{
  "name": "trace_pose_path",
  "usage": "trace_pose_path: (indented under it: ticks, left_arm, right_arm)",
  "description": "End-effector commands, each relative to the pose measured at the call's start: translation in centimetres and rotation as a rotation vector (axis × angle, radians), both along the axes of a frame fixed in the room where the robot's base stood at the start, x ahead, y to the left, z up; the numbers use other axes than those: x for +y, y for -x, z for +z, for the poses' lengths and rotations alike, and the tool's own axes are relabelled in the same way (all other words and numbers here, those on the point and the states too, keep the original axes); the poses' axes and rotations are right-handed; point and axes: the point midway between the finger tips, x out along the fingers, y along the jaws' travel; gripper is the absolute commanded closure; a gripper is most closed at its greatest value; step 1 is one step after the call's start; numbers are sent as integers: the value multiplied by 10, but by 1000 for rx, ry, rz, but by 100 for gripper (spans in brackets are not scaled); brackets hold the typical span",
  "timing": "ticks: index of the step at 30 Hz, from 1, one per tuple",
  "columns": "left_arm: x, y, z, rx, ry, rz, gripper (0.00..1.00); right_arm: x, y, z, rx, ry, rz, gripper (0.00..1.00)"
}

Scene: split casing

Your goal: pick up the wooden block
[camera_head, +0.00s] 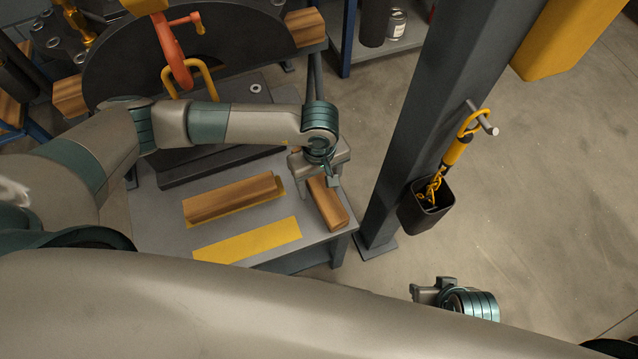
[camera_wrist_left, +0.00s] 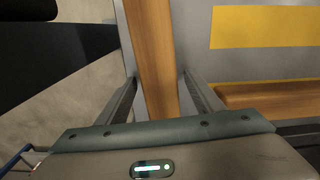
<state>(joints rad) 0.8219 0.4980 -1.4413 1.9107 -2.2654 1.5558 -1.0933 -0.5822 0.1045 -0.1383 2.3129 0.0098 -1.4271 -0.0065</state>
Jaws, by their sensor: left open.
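A wooden block (camera_head: 329,205) lies at the right edge of the grey table, under my left gripper (camera_head: 321,181). In the left wrist view the same wooden block (camera_wrist_left: 151,50) runs lengthwise between the two open fingers of my left gripper (camera_wrist_left: 160,92). A gap shows on each side; I cannot tell how far down the fingers reach. A second wooden block (camera_head: 231,199) lies on a yellow strip to the left, and part of it shows in the left wrist view (camera_wrist_left: 265,96). My right gripper (camera_head: 419,292) is at the lower right, away from the table; its jaw opening is unclear.
A bare yellow strip (camera_head: 247,240) lies at the front of the grey table (camera_head: 160,212). A dark casing half (camera_head: 235,45) stands behind. A dark post (camera_head: 405,130) with a black bin (camera_head: 424,212) rises right of the table. Open floor lies beyond it.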

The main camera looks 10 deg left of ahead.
Motion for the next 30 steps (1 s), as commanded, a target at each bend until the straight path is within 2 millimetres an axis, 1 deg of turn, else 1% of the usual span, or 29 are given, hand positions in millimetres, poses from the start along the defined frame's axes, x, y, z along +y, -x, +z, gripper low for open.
trace_pose_path:
  ticks: [3,16,17,18,20,21,23,24,30]
  left_arm:
    - [0,0,-6,1,1,-1,39]
    - [0,0,-6,0,0,-1,39]
    - [0,0,-6,0,0,-1,41]
    - [0,0,-6,0,0,-1,51]
    - [0,0,-5,0,0,-1,65]
    - [0,0,-5,0,0,-1,75]
    - [0,0,-5,0,0,-1,89]
    - [0,0,-5,-1,1,-1,94]
    - [0,0,-5,-1,1,-1,93]
  right_arm:
    - [-1,-1,0,0,1,0,62]
    - [1,-1,0,-2,-1,1,62]
    - [1,-1,0,-2,-2,2,62]
    - [1,-1,0,-2,-2,2,62]
    - [2,-1,0,-3,-3,3,62]
    - [2,-1,0,-3,-3,3,62]
    - [2,-1,0,-3,-3,3,62]
    - [2,-1,0,-3,-3,3,62]
    - [2,-1,0,-3,-3,3,62]
